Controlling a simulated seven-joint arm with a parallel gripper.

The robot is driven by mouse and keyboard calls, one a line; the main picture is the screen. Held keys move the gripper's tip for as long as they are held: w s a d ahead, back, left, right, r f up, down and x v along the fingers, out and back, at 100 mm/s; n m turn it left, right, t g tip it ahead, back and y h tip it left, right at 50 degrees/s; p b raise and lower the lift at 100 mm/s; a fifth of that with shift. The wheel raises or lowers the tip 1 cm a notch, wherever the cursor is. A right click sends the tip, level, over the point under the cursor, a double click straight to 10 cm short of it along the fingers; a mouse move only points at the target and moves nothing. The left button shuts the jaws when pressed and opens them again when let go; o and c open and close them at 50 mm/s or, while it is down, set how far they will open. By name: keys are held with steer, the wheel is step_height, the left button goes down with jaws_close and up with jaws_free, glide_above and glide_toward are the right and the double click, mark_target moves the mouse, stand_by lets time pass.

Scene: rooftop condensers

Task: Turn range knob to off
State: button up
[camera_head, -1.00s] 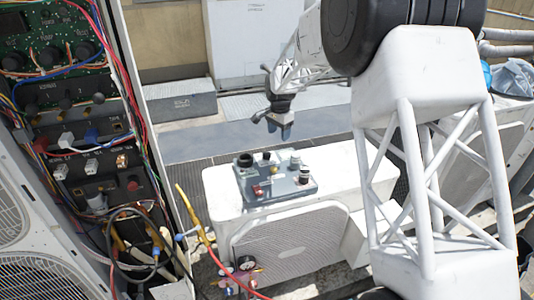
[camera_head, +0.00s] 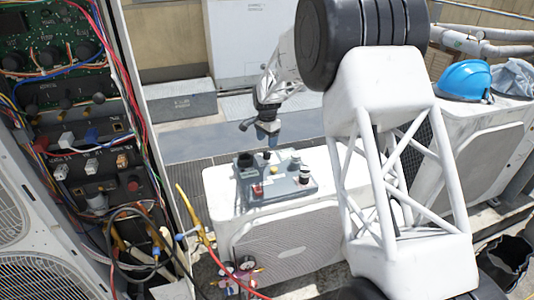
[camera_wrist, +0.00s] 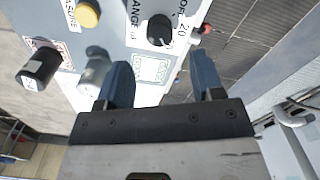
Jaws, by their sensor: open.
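The range knob (camera_wrist: 158,29) is black and round with a small white mark, beside printed lettering that includes "ANGE", "OFF" and "20" in the wrist view. Its mark is near its lower edge in that view, away from "OFF". It sits on a blue-grey control box (camera_head: 252,199) on a white condenser. The fingers are apart from the knob. In the head view, my gripper (camera_head: 268,134) hangs above the box's far side.
A yellow button (camera_wrist: 87,15), a black knob (camera_wrist: 40,68) and a grey knob (camera_wrist: 94,66) stand near the range knob. A red-tipped part (camera_wrist: 205,28) projects at right. An open wired cabinet (camera_head: 75,120) stands left; a blue helmet (camera_head: 466,80) lies right.

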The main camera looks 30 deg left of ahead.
mark_target(267, 153)
steer(key=shift+f, duration=3.35)
steer(key=c, duration=0.9)
